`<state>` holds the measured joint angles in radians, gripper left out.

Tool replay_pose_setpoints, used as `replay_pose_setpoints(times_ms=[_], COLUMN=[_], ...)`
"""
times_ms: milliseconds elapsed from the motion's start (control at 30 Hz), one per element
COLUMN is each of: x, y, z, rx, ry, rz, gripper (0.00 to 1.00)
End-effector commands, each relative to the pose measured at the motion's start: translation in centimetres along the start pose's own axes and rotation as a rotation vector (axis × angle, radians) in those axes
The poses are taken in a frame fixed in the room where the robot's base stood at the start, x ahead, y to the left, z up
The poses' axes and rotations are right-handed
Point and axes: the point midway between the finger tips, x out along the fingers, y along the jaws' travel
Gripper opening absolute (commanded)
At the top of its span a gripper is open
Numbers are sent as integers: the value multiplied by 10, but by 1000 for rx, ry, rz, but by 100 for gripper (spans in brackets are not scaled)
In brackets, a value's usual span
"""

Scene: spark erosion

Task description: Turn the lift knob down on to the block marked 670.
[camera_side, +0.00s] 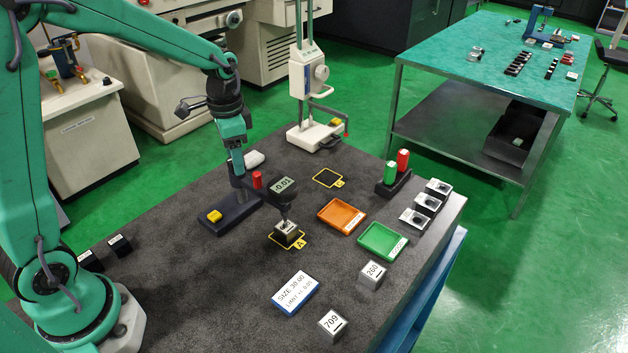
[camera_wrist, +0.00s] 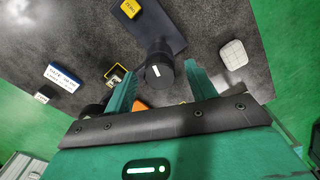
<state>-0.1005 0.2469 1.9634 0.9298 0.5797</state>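My gripper (camera_side: 237,163) points down at the top of the dark gauge stand's column. In the wrist view its two fingers (camera_wrist: 160,69) are apart, one on each side of a black round knob (camera_wrist: 157,76) with a white mark. Gaps show beside the knob, so I see no grip. The gauge head (camera_side: 283,186) has a display that seems to read -0.03. Its stem points down at a metal block (camera_side: 288,231) on the yellow square A (camera_side: 300,241). The block's number is not legible, and I cannot tell whether the tip touches it.
The stand's base (camera_side: 230,211) carries a yellow button (camera_side: 214,216); a red knob (camera_side: 257,179) sits beside the column. Blocks 260 (camera_side: 372,274) and 709 (camera_side: 332,323), a size card (camera_side: 296,292), orange tray (camera_side: 330,222) and green tray (camera_side: 365,244) lie nearby. Square B (camera_side: 328,178) looks empty.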

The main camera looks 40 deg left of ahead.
Motion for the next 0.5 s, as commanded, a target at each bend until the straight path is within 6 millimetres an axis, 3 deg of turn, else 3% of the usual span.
replay_pose_setpoints(times_ms=[267,500], x=[-5,-28], y=[0,0], z=[0,0], rx=[0,0], ry=[1,3], rz=[-1,-2], gripper=[56,56])
